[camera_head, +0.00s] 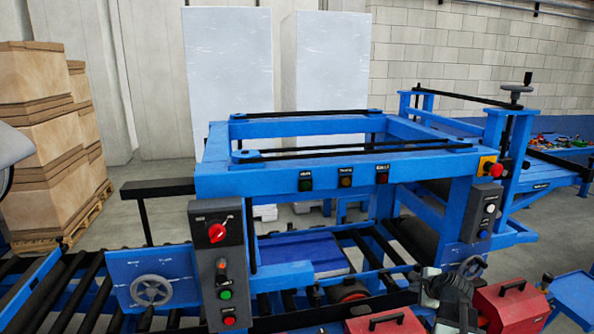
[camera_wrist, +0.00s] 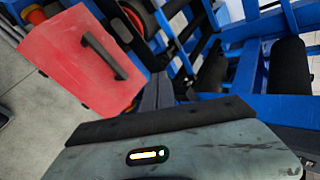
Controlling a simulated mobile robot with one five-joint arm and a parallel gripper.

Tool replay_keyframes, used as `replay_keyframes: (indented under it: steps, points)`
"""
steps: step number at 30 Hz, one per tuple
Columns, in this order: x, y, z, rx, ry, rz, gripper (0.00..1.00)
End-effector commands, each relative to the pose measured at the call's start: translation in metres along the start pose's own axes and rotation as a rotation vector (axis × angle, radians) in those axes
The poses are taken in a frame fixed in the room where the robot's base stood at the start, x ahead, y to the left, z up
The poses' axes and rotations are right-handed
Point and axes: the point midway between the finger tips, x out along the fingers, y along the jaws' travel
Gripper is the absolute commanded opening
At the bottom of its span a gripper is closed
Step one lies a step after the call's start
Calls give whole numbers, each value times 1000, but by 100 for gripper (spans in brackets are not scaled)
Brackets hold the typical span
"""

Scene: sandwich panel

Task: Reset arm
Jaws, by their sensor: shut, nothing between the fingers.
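My gripper (camera_head: 452,290) is at the lower right in the head view, in front of the blue machine (camera_head: 330,178). It is shut and holds nothing. It is near two red boxes with black handles, one at its right (camera_head: 512,307) and one at its lower left (camera_head: 385,321). In the wrist view, a grey part with a black edge, which looks like mine, fills the bottom. A red box (camera_wrist: 70,62) with a black handle lies beyond it at the upper left.
A roller conveyor (camera_head: 75,290) runs along the front left. A control post (camera_head: 220,265) with a red rotary switch stands beside it. Stacked cartons (camera_head: 40,130) sit on a pallet at the far left. Blue frame bars and black rollers (camera_wrist: 287,65) are close in the wrist view.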

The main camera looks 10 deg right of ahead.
Motion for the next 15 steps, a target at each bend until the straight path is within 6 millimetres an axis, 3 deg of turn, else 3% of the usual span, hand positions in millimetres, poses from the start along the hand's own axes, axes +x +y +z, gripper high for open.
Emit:
replay_keyframes:
  steps: [1, 3, 5, 9, 12, 15]
  points:
    - [13, 23, 41, -144, -42, 69, 0]
    - [24, 55, 94, -372, -103, 172, 0]
    - [29, 87, 137, -579, -164, 259, 0]
    - [22, 168, 227, -1097, -338, 459, 0]
    - [5, 222, 273, -1445, -473, 585, 0]
    - [-13, 256, 297, -1688, -577, 675, 0]
